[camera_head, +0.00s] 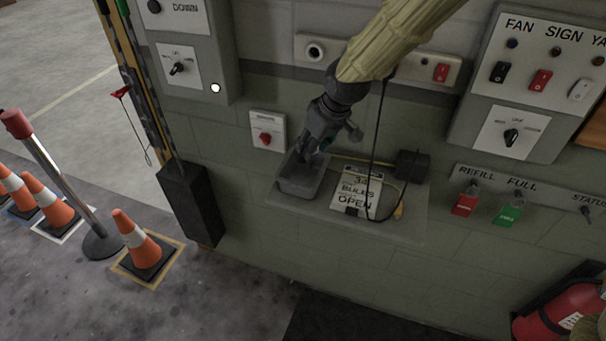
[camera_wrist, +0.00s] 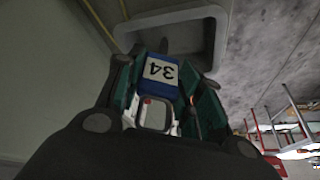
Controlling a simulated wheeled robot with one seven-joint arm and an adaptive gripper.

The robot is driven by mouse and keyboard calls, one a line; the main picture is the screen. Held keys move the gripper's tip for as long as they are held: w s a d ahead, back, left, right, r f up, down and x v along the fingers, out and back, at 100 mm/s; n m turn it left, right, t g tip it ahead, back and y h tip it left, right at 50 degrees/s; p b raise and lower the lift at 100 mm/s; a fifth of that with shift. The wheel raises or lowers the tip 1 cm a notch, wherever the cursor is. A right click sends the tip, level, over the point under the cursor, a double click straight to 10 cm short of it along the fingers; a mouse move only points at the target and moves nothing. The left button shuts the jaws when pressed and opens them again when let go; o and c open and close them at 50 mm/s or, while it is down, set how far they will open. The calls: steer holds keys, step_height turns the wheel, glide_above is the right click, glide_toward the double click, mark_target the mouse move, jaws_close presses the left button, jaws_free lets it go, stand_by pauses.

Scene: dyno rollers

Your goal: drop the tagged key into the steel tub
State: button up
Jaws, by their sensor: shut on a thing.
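The steel tub (camera_head: 300,187) is a small grey open box on the wall shelf, left of a printed rules card. My gripper (camera_head: 308,153) is over the tub and points down towards it. In the wrist view the tub (camera_wrist: 217,32) shows as a grey rim just beyond the fingertips. My gripper (camera_wrist: 160,88) is shut on the tagged key, whose blue tag (camera_wrist: 160,74) bears a white label reading 34. The key's metal part is not clearly seen. The head view does not show the key clearly, and the tub's inside is partly hidden by my gripper.
The rules card (camera_head: 356,190) lies on the shelf (camera_head: 415,232), with a dark box (camera_head: 412,166) and a cable near it. A red knob switch (camera_head: 267,133) is on the wall above left. Labelled switch panels (camera_head: 535,75) stand at the right.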

steer(key=o, duration=1.1)
steer(key=v, duration=1.2)
steer(key=shift+s, duration=0.1)
